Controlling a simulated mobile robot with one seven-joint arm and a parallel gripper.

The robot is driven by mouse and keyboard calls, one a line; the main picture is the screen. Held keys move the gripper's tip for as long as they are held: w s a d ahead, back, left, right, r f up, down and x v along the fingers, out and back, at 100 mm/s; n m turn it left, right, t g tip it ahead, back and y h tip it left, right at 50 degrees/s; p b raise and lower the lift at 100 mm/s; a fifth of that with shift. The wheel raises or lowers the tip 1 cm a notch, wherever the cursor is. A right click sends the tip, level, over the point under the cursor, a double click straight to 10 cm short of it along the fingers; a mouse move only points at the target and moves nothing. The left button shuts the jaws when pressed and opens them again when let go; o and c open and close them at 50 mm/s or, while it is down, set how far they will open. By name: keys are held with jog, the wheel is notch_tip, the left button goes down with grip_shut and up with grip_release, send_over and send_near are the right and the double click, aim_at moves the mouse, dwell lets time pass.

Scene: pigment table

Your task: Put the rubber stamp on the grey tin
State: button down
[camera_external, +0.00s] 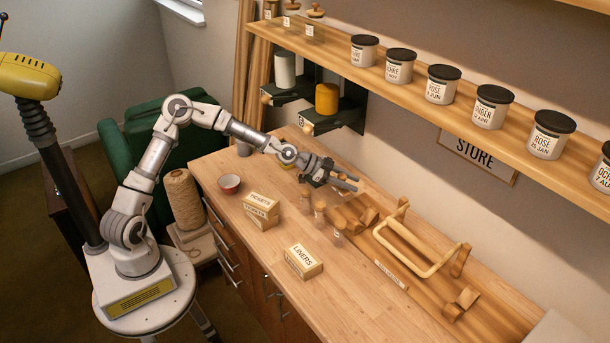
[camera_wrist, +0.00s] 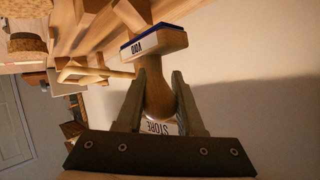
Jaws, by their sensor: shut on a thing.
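My gripper (camera_external: 342,178) is over the far side of the workbench, in front of the wall. In the wrist view my gripper (camera_wrist: 158,98) is shut on the wooden handle of the rubber stamp (camera_wrist: 155,42). The stamp has a wooden block with a blue edge and a white label reading VOID, upside down in that picture. In the external view the stamp is too small and covered to make out clearly. A small grey cylinder (camera_external: 243,149), which looks like the grey tin, stands at the bench's far left, partly behind my arm, well away from my gripper.
Corked jars (camera_external: 319,210) and a wooden rack (camera_external: 418,252) are near my gripper. A shelf (camera_external: 410,92) of lidded jars hangs above.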

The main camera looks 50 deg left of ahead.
jog(key=w+a+r+n+t+y+p, duration=0.2)
jog(key=a+n+y+p, duration=0.6)
jog(key=a, duration=1.6)
jog(key=s+a+r+n+g+y, duration=0.1)
jog(key=s+a+r+n+y, duration=0.15)
jog(key=a, duration=0.45)
jog(key=s+a+r+n+g+y, duration=0.1)
jog(key=s+a+n+y, duration=0.3)
jog(key=a, duration=0.2)
jog(key=s+a+r+n+g+y, duration=0.1)
jog(key=s+a+r+n+y, duration=0.2)
jog(key=a, duration=0.4)
jog(key=shift+n+g, duration=0.3)
jog(key=shift+n, duration=0.05)
jog(key=a+f, duration=0.2)
jog(key=a, duration=0.2)
jog(key=a+f, duration=0.3)
jog(key=s+a+f, duration=0.1)
jog(key=a+f, duration=0.1)
jog(key=a, duration=0.2)
jog(key=shift+s+a+f+b, duration=0.1)
jog(key=shift+a+f+b, duration=0.2)
jog(key=shift+a+f, duration=0.2)
jog(key=shift+f, duration=0.15)
notch_tip(320, 180, down, 4)
jog(key=shift+r, duration=0.25)
jog(key=c, duration=0.5)
grip_release()
jog(key=shift+f, duration=0.1)
